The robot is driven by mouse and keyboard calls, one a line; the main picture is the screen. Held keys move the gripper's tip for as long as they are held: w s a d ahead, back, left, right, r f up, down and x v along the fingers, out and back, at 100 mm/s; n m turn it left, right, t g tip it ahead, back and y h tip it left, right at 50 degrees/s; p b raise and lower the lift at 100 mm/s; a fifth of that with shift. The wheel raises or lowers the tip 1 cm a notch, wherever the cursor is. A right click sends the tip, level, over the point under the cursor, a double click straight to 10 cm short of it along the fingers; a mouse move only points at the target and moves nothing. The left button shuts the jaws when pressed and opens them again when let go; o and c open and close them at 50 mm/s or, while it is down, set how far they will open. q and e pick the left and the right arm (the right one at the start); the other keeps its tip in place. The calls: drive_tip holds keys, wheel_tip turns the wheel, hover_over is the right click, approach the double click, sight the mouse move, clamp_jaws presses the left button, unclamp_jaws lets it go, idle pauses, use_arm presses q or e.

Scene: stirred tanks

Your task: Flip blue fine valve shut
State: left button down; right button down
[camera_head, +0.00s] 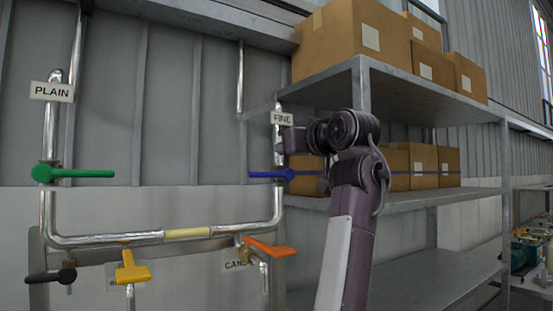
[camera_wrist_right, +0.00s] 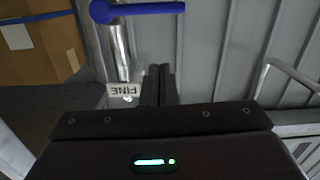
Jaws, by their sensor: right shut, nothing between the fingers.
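The blue valve handle (camera_head: 270,174) lies horizontal on the vertical pipe below the FINE sign (camera_head: 282,118), pointing left across the pipe. In the right wrist view, which is upside down, the blue handle (camera_wrist_right: 145,9) shows at the top edge, with its round hub at the left. The FINE sign (camera_wrist_right: 124,90) is beside the fingers there. My right gripper (camera_wrist_right: 160,70) is shut and empty, in front of the pipe just above the handle and apart from it. In the head view its tips are hard to make out near the sign. My left gripper is not in view.
A green handle (camera_head: 73,173) on the PLAIN pipe, a yellow handle (camera_head: 132,268), an orange handle (camera_head: 270,247) and a black handle (camera_head: 50,276) share the pipework. A metal shelf (camera_head: 430,196) with cardboard boxes (camera_head: 352,36) stands close at the right. Free wall lies left of the blue handle.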

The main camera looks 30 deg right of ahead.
drive_tip(key=s, duration=0.3)
drive_tip(key=shift+s+d+r+b, duration=0.15)
drive_tip(key=shift+s+d+b, duration=0.05)
drive_tip(key=shift+s+b, duration=0.15)
drive_tip(key=shift+w, duration=0.1)
